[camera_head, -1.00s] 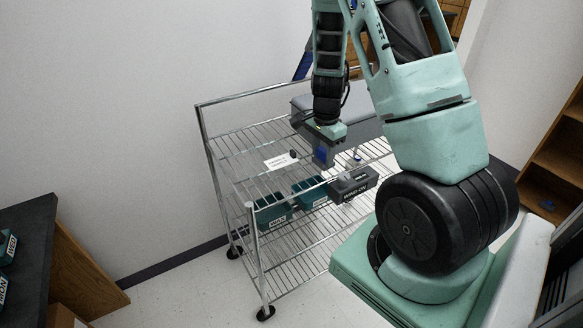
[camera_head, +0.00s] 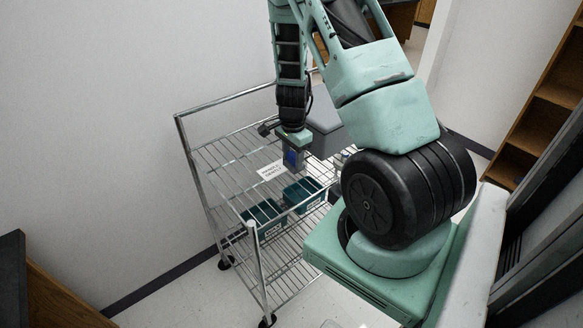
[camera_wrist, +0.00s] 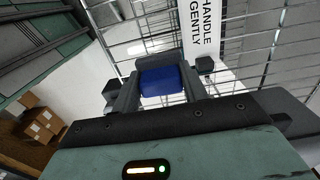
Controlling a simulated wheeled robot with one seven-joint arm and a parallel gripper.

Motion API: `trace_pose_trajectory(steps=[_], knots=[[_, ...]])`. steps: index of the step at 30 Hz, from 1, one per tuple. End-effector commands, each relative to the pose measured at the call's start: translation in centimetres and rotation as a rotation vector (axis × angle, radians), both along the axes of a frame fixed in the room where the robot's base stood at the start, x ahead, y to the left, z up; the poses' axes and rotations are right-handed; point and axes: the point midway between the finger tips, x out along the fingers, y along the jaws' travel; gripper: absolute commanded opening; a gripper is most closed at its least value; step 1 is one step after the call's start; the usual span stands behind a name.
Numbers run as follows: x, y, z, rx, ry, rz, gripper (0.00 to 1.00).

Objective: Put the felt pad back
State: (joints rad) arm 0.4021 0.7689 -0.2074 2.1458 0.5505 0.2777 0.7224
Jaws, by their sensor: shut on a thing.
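My gripper (camera_head: 293,155) points down over the cart's upper wire shelf. It is shut on a blue piece, which I take to be the felt pad (camera_wrist: 162,84). In the wrist view the pad sits between the two dark fingers, with a grey block-like part (camera_wrist: 158,60) just beyond it. In the head view only a small blue patch of it (camera_head: 290,159) shows at the fingers. Whether the pad touches the shelf I cannot tell.
A wire cart (camera_head: 226,152) stands by the wall. A white "handle gently" card (camera_head: 270,170) lies near my gripper. A grey box (camera_head: 326,122) is behind it. Teal bins (camera_head: 262,213) sit on the lower level. Shelf left of the card is clear.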

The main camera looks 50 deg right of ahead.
Motion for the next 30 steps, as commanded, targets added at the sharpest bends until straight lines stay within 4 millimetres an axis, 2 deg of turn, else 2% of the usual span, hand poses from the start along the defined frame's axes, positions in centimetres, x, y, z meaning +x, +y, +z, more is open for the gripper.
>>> trace_pose_trajectory(steps=[10, 23, 24, 25, 26, 30], knots=[[0.0, 0.0, -4.1, 0.001, 0.001, 0.0, 0.22], [0.0, 0.0, -4.9, 0.0, -0.001, 0.001, 0.22], [0.0, 0.0, -4.8, 0.0, -0.001, 0.001, 0.52], [0.0, 0.0, -4.8, 0.0, -0.001, 0.001, 0.6], [0.0, 0.0, -4.8, 0.0, 0.0, 0.001, 0.65], [0.0, 0.0, -4.8, 0.0, 0.0, 0.001, 0.65]])
